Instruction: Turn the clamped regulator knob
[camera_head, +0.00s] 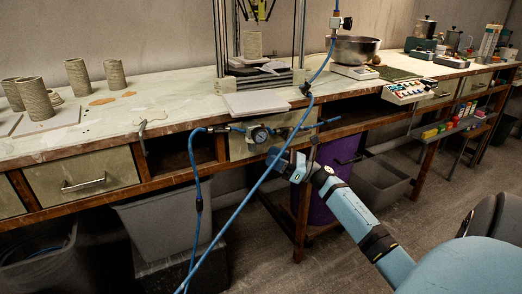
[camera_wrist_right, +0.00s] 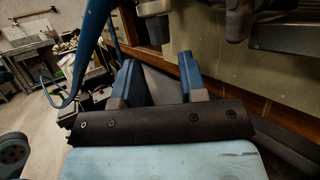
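The regulator (camera_head: 260,134) has a round gauge and dark body with blue hoses. It is fixed at the bench's front edge in the head view. My right gripper (camera_head: 284,158) is just below and to the right of it, apart as far as I can tell. In the right wrist view its two blue fingers (camera_wrist_right: 158,72) are spread with nothing clear between them. Dark and grey metal parts (camera_wrist_right: 245,18) show at the top right there, probably the regulator assembly. The knob itself cannot be made out clearly. My left gripper is not in view.
A blue hose (camera_head: 245,203) runs diagonally in front of the bench, close to my right gripper. A drawer (camera_head: 80,185), grey bin (camera_head: 160,235) and purple bin (camera_head: 335,165) are below the benchtop. Clay cylinders (camera_head: 35,98) stand at left; a steel bowl (camera_head: 354,50) stands further right.

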